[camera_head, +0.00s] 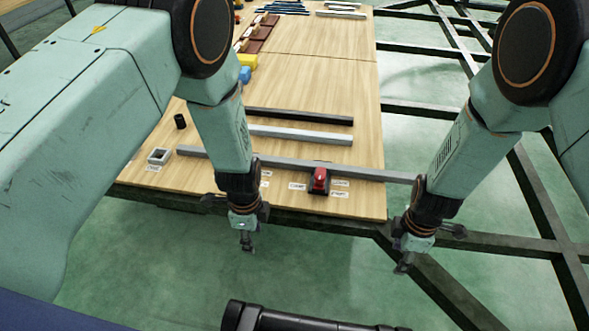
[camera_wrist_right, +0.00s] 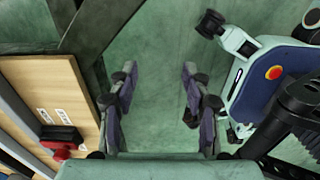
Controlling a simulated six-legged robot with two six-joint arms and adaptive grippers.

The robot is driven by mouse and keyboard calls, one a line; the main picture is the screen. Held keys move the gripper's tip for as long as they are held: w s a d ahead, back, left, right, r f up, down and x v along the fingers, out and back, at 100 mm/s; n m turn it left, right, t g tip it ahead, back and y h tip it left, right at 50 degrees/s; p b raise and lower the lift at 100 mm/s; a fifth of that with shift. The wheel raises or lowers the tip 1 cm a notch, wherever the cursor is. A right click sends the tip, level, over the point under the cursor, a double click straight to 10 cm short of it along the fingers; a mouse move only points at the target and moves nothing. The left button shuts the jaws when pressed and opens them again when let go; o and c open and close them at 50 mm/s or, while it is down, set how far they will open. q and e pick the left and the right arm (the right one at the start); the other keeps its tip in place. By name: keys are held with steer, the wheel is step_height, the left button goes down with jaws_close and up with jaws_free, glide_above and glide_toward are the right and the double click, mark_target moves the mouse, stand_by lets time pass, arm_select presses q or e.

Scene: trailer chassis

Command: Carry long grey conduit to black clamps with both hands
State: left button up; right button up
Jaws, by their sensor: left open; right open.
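The long grey conduit (camera_head: 365,173) lies across the front of the wooden board, and its right end reaches past the board's right edge. My left forearm hides part of it, and its right end meets my right arm in the picture. My left gripper (camera_head: 246,241) is open and empty, in front of the board's front edge. My right gripper (camera_head: 403,263) is open and empty, right of the board's front corner. In the right wrist view, the open fingers (camera_wrist_right: 163,95) have only green floor between them. I cannot make out the black clamps for certain.
A red and black device (camera_head: 319,181) sits by the conduit among white labels. A light grey bar (camera_head: 300,134) and a black bar (camera_head: 300,117) lie behind it. A grey square box (camera_head: 159,157) and a black cylinder (camera_head: 180,121) stand left. Dark chassis beams (camera_head: 450,290) cross the floor.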

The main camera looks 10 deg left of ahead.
step_height(320, 180, up, 12)
steer(key=shift+w+f, duration=0.15)
steer(key=shift+f, duration=0.05)
stand_by(0.7)
